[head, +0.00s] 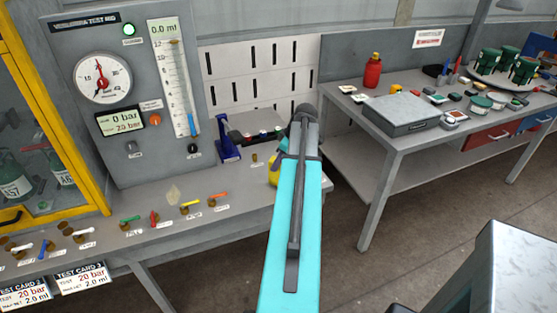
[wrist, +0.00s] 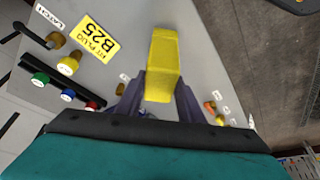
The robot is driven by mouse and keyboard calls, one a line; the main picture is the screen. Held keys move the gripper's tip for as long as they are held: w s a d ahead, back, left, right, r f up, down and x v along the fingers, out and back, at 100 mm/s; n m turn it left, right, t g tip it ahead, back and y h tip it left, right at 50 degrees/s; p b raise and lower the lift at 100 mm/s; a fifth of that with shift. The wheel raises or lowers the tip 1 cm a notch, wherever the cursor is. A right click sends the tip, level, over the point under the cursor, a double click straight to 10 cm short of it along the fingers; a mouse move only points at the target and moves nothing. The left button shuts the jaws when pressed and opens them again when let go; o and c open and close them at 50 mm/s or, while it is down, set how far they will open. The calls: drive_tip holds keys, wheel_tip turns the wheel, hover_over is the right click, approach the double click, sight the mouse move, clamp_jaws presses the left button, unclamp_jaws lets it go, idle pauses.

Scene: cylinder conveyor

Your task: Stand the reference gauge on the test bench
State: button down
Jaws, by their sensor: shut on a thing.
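My gripper (wrist: 158,92) is shut on a yellow block-shaped thing (wrist: 163,60), which I take to be the reference gauge. Its dial face does not show. In the head view a small yellow part of the gauge (head: 273,173) shows left of my arm, and the fingers are hidden behind the arm. The test bench (head: 236,192) has a grey top, and the gauge is over its right end. In the wrist view the grey bench surface (wrist: 207,58) lies below the gauge. I cannot tell whether they touch.
Coloured valve handles (head: 190,206) line the bench front. A dark blue stand (head: 228,143) is behind them. A panel (head: 140,155) with a dial and a tall scale rises at the back. A yellow-framed cabinet (head: 75,120) is left. A cluttered side table (head: 365,118) is right.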

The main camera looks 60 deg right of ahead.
drive_tip(key=shift+f+b, duration=0.4)
drive_tip(key=shift+f, duration=0.45)
idle(0.6)
drive_tip(key=c, duration=1.1)
unclamp_jaws()
drive_tip(key=shift+b+v, duration=1.3)
drive_tip(key=shift+v, duration=5.65)
drive_tip(key=shift+s+f, duration=0.1)
